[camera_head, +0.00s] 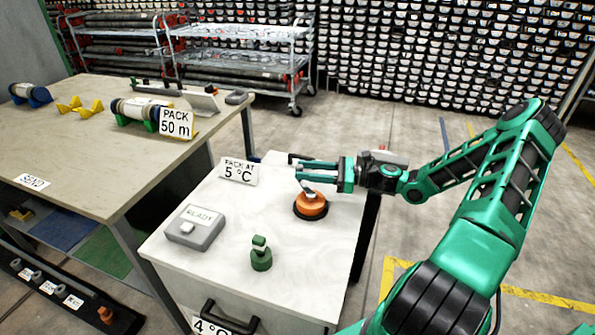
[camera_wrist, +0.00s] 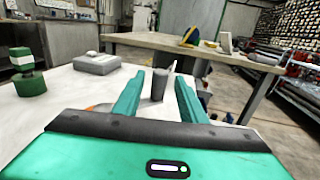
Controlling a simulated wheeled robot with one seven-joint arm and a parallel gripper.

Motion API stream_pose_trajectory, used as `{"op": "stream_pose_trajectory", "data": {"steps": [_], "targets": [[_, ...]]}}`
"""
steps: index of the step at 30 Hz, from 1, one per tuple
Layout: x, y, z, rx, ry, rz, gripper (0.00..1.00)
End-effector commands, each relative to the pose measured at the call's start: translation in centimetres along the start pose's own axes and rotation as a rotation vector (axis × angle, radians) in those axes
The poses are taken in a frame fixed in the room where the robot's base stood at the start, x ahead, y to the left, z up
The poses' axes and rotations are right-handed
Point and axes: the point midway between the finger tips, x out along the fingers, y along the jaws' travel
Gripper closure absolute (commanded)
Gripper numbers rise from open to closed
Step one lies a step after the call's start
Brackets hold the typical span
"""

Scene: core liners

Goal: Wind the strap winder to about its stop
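The strap winder (camera_head: 311,206) is an orange drum on a dark round base on top of the white cabinet. A grey crank arm (camera_head: 308,187) rises from it toward my fingers. My gripper (camera_head: 297,168) is level, just above and behind the winder, with its fingers pointing left. In the wrist view the gripper (camera_wrist: 157,97) is open, and a grey upright handle (camera_wrist: 160,84) stands between the fingers with a gap on both sides. A bit of orange (camera_wrist: 97,108) shows behind the left finger; the rest of the winder is hidden by my gripper body there.
The cabinet top also holds a grey box marked READY (camera_head: 195,227), a green knobbed piece (camera_head: 261,254) and a PACK AT 5 °C sign (camera_head: 238,171). A larger table (camera_head: 80,150) with cylinders stands at left. Open floor lies to the right.

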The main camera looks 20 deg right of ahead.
Motion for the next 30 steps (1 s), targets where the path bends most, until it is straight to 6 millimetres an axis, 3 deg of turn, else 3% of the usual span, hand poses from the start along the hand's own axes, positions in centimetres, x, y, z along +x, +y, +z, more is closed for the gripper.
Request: {"op": "stream_pose_trajectory", "data": {"steps": [6,17,22,30], "targets": [[2.2,0.0,0.0,0.0,0.0,0.0,0.62],[2.6,0.0,0.0,-0.001,0.0,-0.001,0.62],[2.6,0.0,0.0,-0.001,0.0,-0.001,1.0],[2.1,-0.3,0.0,-0.001,0.001,-0.016,1.0]]}}
